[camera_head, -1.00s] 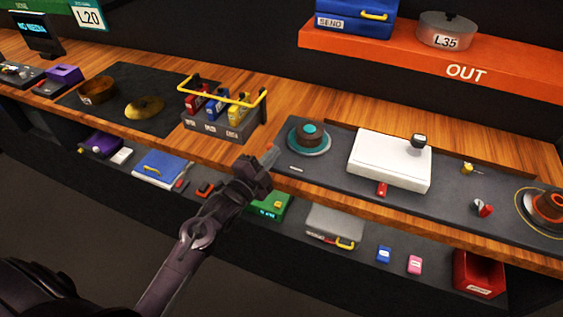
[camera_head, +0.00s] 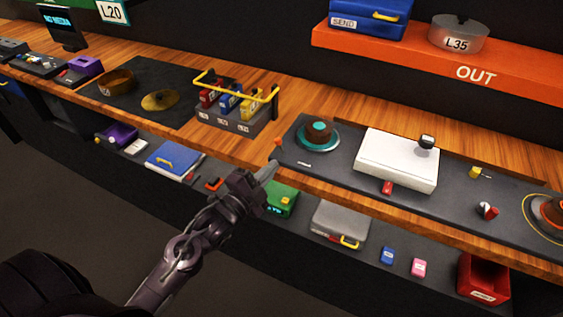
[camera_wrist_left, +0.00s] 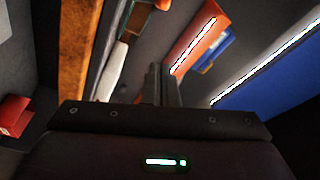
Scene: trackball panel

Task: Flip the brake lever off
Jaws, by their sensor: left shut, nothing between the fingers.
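A small orange-red tipped piece (camera_head: 278,142) stands at the left end of the dark trackball panel (camera_head: 345,184); it may be the brake lever, but no label is readable. My left gripper (camera_head: 268,172) is shut and empty, just below that piece and in front of the counter's wooden edge, apart from it in the head view. In the left wrist view the closed fingers (camera_wrist_left: 164,84) point at a grey surface, with a white and orange-red piece (camera_wrist_left: 118,55) to their left. Whether the lever is on or off is not clear. My right gripper is not in view.
The trackball (camera_head: 318,133), a white box (camera_head: 397,161), a black knob (camera_head: 426,142) and a red-and-white switch (camera_head: 488,211) are on the panel. A caddy (camera_head: 232,121) stands left of it. A lower shelf holds a green box (camera_head: 281,201) and a grey case (camera_head: 340,221).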

